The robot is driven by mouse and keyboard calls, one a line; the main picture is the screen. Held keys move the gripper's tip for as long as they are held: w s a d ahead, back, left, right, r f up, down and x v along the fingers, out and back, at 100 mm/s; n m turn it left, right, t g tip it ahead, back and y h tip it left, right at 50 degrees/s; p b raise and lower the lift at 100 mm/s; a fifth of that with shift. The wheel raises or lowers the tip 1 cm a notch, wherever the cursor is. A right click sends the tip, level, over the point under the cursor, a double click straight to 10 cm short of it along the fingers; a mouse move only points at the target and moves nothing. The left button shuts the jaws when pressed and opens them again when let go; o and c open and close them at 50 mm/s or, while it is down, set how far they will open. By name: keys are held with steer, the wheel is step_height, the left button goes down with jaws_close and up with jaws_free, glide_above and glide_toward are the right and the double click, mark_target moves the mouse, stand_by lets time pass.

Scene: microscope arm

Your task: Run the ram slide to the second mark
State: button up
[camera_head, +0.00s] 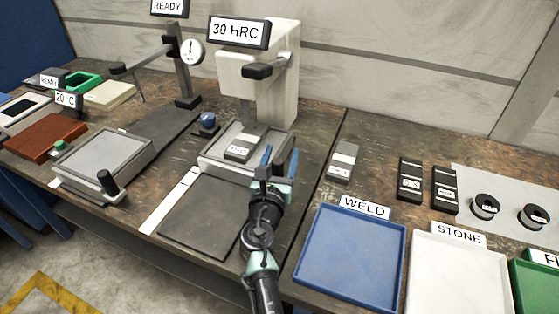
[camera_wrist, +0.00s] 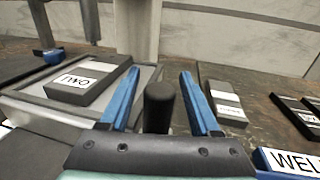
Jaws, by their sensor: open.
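A grey slide tray (camera_head: 205,166) sits under the tester showing 30 HRC and carries a dark block (camera_head: 238,151). My gripper (camera_head: 279,158) is open at the tray's right side. In the wrist view a black upright handle (camera_wrist: 159,108) stands between the two blue fingers of my gripper (camera_wrist: 159,73), with gaps on both sides. A white strip (camera_head: 170,203) lies left of the dark plate in front of the tray; its marks are too small to read.
The pale tester (camera_head: 272,85) rises behind the tray. A small grey block (camera_head: 343,161) lies to the right. Blue WELD (camera_head: 350,246) and white STONE (camera_head: 460,275) trays stand front right. A second slide (camera_head: 103,157) with a black knob is at left. The dark plate (camera_head: 208,216) is bare.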

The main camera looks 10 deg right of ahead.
steer(key=p+v, duration=0.2)
steer(key=v, duration=1.1)
